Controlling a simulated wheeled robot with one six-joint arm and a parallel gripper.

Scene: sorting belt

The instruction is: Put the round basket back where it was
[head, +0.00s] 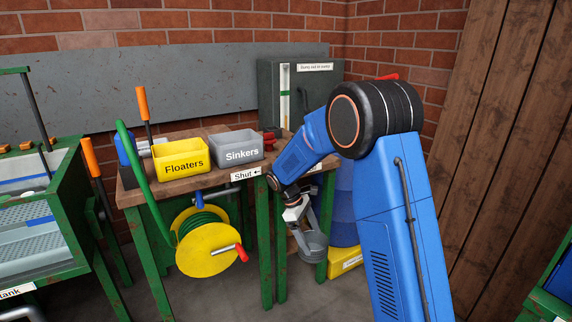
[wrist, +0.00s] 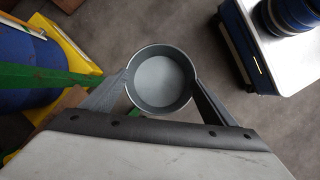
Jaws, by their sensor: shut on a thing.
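The round basket is a small grey round container, and in the head view it (head: 315,250) hangs low in front of the bench, right of its front green legs. My gripper (head: 302,222) points down and is shut on it. In the wrist view the basket (wrist: 160,106) is between the two fingers of my gripper (wrist: 160,85), seen from above with its mouth open. It looks empty and roughly level. The fingers touch its left and right sides. I cannot tell which spot it came from.
The wooden bench (head: 222,180) holds the yellow Floaters box (head: 182,160) and grey Sinkers box (head: 236,149). A yellow hose reel (head: 208,250) hangs at its front. A blue barrel (head: 344,200) in a yellow tray (head: 345,262) stands behind the basket. A green bench leg (wrist: 45,77) is close at left.

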